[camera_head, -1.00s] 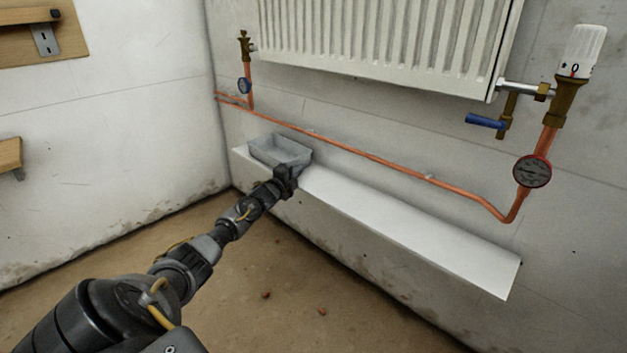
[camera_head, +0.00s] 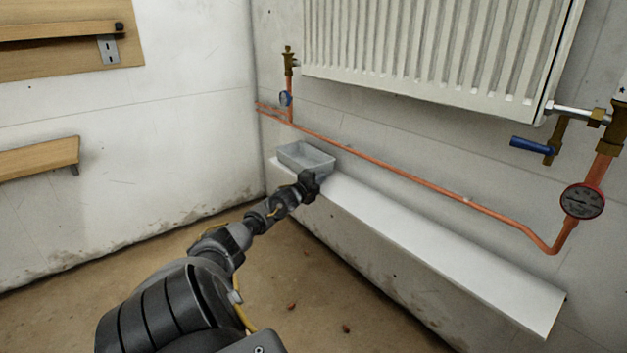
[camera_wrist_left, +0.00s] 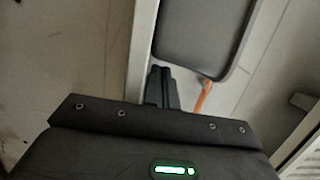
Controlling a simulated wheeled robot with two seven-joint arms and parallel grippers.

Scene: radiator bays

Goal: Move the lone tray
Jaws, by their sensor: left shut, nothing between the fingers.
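A grey, open, empty-looking tray (camera_head: 318,160) sits upright near the left end of a long white ledge (camera_head: 440,250) below the radiator. My left gripper (camera_head: 309,184) is shut with nothing in its fingers, at the tray's near right side. In the left wrist view the shut fingers (camera_wrist_left: 162,84) are close to the tray's dark side (camera_wrist_left: 195,40); I cannot tell whether they touch it. My right gripper is not in view.
A white radiator (camera_head: 420,55) hangs above the ledge. A copper pipe (camera_head: 400,172) runs along the wall behind the tray to a gauge (camera_head: 582,201). A blue-handled valve (camera_head: 533,146) juts out at right. The ledge right of the tray is clear.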

